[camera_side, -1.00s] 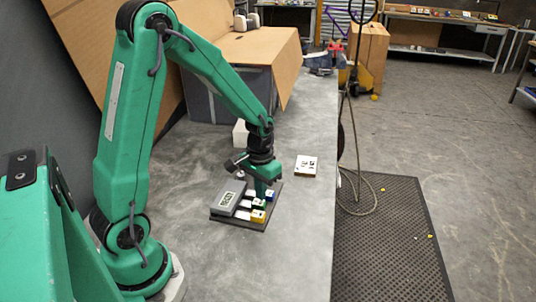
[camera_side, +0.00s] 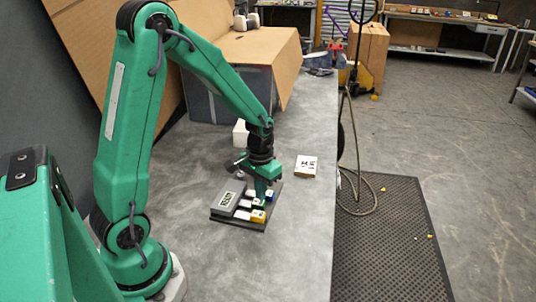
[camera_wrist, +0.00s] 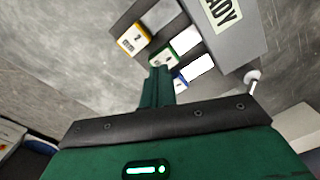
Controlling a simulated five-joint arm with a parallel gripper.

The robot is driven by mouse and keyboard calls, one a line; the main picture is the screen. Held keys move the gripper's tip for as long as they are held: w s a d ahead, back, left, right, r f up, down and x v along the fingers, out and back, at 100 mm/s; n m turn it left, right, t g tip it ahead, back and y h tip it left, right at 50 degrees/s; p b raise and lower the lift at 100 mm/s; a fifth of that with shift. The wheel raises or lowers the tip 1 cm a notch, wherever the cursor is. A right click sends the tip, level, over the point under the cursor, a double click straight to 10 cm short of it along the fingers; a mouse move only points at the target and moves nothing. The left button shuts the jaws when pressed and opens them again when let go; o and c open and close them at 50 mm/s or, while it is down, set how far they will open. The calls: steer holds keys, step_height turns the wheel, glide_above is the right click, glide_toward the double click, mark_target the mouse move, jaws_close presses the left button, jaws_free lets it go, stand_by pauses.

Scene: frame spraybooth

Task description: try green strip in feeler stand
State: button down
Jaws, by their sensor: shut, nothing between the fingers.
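The feeler stand (camera_side: 218,213) is a dark base on the bench with a grey box on it. The box's display (camera_side: 228,198) appears to read READY; in the wrist view it is cut off at the top. Three white strips with coloured ends stick out: yellow (camera_wrist: 133,39), green (camera_wrist: 165,60) and blue (camera_wrist: 180,79). The green strip lies in the middle. My gripper (camera_wrist: 158,73) is shut and empty, its fingertips right at the green end, partly hiding it. I cannot tell whether they touch it. In the side view, the gripper (camera_side: 261,194) is low over the strips.
A small white card or block (camera_side: 306,166) with dark marks lies to the right of the stand. A white block (camera_side: 240,133) and a grey bin (camera_side: 220,98) stand behind. The bench's right edge (camera_side: 335,200) is close; the bench front is clear.

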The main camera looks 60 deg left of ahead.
steer(key=shift+f, duration=0.75)
stand_by(0.4)
steer(key=shift+s+a, duration=0.15)
steer(key=shift+a, duration=0.05)
stand_by(0.8)
steer(key=shift+r, duration=0.1)
steer(key=shift+r, duration=3.4)
steer(key=s+d+r+m+t, duration=0.1)
steer(key=s+d+r+t, duration=0.1)
steer(key=s+d+r, duration=0.2)
steer(key=s+d+r+m+t, duration=0.2)
steer(key=s+d+r+t, duration=0.1)
steer(key=s+r, duration=0.5)
steer(key=shift+d+r+t, duration=0.3)
steer(key=shift+d+r, duration=0.5)
steer(key=shift+r, duration=0.3)
